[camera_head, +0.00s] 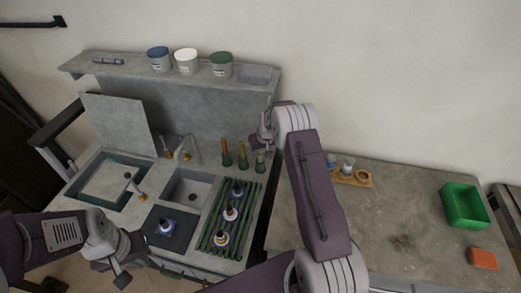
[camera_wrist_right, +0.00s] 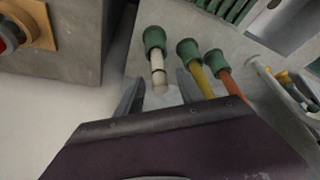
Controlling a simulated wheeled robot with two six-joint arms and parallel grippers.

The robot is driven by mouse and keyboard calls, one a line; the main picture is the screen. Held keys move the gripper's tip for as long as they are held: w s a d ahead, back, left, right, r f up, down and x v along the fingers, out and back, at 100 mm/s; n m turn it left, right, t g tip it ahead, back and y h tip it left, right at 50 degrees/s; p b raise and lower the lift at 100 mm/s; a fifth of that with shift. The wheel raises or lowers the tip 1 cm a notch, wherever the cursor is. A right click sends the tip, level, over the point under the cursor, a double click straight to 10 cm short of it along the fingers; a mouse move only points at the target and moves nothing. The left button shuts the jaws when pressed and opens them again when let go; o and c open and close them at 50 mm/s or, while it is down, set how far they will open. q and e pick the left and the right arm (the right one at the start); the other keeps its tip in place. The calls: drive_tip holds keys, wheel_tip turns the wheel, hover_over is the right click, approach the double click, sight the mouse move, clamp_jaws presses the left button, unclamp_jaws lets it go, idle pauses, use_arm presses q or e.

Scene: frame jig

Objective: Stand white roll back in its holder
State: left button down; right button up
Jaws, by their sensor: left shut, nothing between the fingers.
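The white roll (camera_wrist_right: 158,72) stands in its green holder (camera_wrist_right: 154,38) in the right wrist view, at the end of a row with a yellow and an orange roll. My right gripper (camera_wrist_right: 158,94) is open, with one finger on either side of the white roll's free end; I cannot tell whether they touch it. In the head view the right gripper (camera_head: 265,139) is above the white roll (camera_head: 261,156), partly covered by my own arm. My left gripper (camera_head: 122,277) is shut and empty at the front left, away from the rolls.
The yellow roll (camera_head: 242,153) and orange roll (camera_head: 226,150) stand close beside the white one. A green slatted rack (camera_head: 207,240) with several bottles and a sink (camera_head: 177,187) lie in front. A shelf (camera_head: 130,68) with pots is behind. A wooden block (camera_head: 345,178) is at right.

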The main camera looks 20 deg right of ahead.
drive_tip(key=b+v, duration=0.2)
drive_tip(key=v, duration=0.7)
idle(0.4)
